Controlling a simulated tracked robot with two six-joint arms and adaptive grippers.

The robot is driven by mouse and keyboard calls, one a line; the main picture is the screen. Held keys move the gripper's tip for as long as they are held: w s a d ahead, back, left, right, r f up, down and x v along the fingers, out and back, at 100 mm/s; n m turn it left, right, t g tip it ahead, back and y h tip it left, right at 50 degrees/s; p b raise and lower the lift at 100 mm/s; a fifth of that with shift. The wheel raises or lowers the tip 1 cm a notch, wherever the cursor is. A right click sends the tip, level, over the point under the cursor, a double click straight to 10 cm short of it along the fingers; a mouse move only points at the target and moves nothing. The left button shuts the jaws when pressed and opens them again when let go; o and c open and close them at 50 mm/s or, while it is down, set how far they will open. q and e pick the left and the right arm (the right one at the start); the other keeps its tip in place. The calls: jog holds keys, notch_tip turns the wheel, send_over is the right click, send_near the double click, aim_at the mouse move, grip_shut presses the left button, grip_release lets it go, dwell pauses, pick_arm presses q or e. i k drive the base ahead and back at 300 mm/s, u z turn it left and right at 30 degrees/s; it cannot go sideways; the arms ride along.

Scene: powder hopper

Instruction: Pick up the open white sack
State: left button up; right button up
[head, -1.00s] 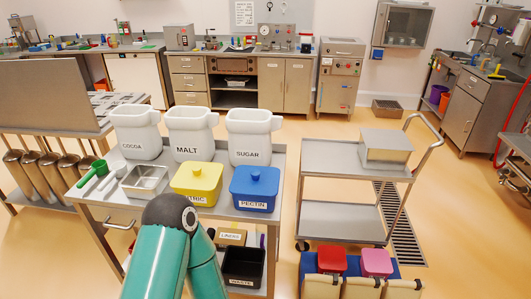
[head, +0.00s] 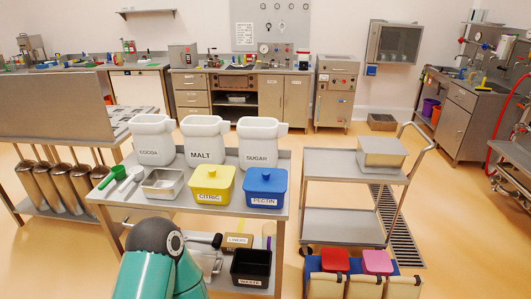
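I cannot make out an open white sack for certain. Several cream, sack-like shapes (head: 364,287) stand at the bottom edge right of centre, cut off by the frame, and I cannot tell whether any is open. A teal arm of mine comes up from the bottom, left of centre, in front of the bench. Neither of my grippers shows.
A steel bench (head: 135,203) carries white COCOA (head: 152,140), MALT (head: 206,142) and SUGAR (head: 261,146) containers, a yellow CITRIC tub (head: 213,184) and a blue PECTIN tub (head: 266,188). A black WASTE bin (head: 250,266) sits below. A steel cart (head: 340,226) stands right.

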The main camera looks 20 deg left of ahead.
aim_at(258, 142)
jog(key=u, duration=0.1)
jog(key=i, duration=0.95)
jog(key=z, duration=0.2)
jog(key=k, duration=0.9)
jog(key=u, duration=0.15)
jog(key=i, duration=1.2)
jog(key=z, duration=0.05)
